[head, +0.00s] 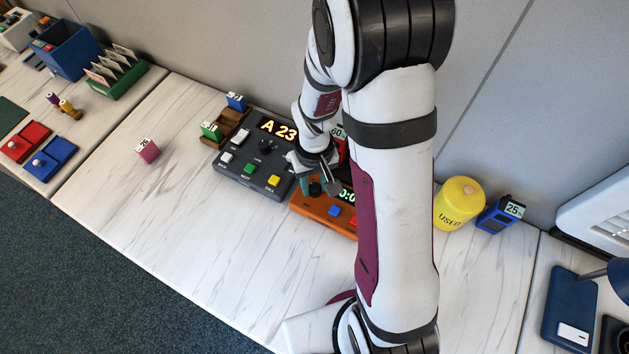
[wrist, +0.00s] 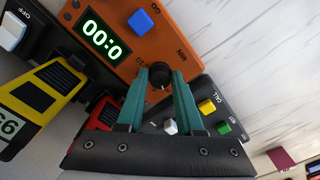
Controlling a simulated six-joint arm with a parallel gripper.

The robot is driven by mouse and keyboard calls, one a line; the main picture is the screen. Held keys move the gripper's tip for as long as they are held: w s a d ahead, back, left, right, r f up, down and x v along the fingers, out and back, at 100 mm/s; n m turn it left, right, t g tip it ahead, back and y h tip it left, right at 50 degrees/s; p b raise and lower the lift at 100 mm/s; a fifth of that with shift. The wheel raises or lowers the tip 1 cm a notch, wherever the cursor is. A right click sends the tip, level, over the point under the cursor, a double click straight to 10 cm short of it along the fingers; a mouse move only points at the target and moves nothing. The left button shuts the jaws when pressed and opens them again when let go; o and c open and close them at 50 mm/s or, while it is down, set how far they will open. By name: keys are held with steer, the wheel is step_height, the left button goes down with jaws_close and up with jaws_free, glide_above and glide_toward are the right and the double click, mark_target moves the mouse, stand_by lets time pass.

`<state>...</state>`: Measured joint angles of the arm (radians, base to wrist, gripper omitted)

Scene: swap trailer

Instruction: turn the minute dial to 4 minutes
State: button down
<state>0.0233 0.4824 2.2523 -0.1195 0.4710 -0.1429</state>
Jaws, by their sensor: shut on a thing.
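The orange timer box (head: 309,205) stands on the marble-topped table, partly hidden behind my arm. In the wrist view the orange timer box (wrist: 183,22) shows a green display (wrist: 101,36) that appears to read 0:00, upside down. It also has a blue button (wrist: 139,21) and a black minute dial (wrist: 160,76) beside the "MIN" label. My gripper (wrist: 162,74) is shut on the dial, with one green finger on each side of it. The dial's pointer is too small to read. In the head view my gripper (head: 314,186) is over the box's left end.
A dark console (head: 231,172) reading "A 23" stands close on the left of the timer box. The table front is clear.

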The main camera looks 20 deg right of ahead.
mark_target(314, 186)
steer(key=shift+m, duration=3.3)
steer(key=c, duration=0.6)
jaws_free()
steer(key=shift+o, duration=0.2)
step_height(314, 186, up, 16)
steer(key=shift+f, duration=0.1)
